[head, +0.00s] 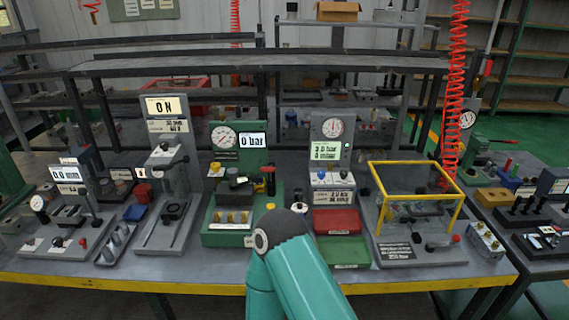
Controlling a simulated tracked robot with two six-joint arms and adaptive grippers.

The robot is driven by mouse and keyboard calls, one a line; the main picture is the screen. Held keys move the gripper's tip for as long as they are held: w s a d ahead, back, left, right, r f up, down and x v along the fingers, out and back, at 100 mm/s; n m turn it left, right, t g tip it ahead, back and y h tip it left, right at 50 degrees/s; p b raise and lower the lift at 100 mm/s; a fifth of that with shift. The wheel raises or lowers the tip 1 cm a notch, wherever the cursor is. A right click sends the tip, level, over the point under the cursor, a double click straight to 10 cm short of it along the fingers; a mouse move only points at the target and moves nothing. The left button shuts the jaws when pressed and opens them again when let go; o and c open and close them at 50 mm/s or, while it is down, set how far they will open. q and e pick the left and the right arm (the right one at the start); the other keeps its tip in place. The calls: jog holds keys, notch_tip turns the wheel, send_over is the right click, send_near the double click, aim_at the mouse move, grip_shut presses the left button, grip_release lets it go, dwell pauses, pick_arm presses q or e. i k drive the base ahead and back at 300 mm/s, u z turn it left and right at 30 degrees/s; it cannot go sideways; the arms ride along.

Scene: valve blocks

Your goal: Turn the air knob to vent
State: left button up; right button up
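A green valve station (257,160) stands mid-table with a round gauge (224,135) and a display (252,140) reading "0 bar". Several knobs sit on it, including a yellow one (215,168), a black one (233,172) and a red-topped lever (268,170). To its right, a grey panel (345,118) has a gauge (333,127) and a display reading about "3.0 bar". I cannot tell which knob is the air knob, or its setting. My teal arm rises in front of the green station's right side. Neither gripper is visible.
A grey station (180,175) with an "ON" sign stands left. A red tray (337,221) and green tray (344,252) lie right of my arm. A yellow-framed clear guard (415,200) stands farther right. The table's front edge (120,284) is mostly clear.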

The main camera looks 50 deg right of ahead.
aim_at(344, 173)
jog(key=z, duration=0.45)
jog(key=i, duration=0.1)
jog(key=u, duration=0.95)
jog(key=k, duration=2.25)
jog(key=z, duration=1)
jog(key=i, duration=1.2)
jog(key=z, duration=0.05)
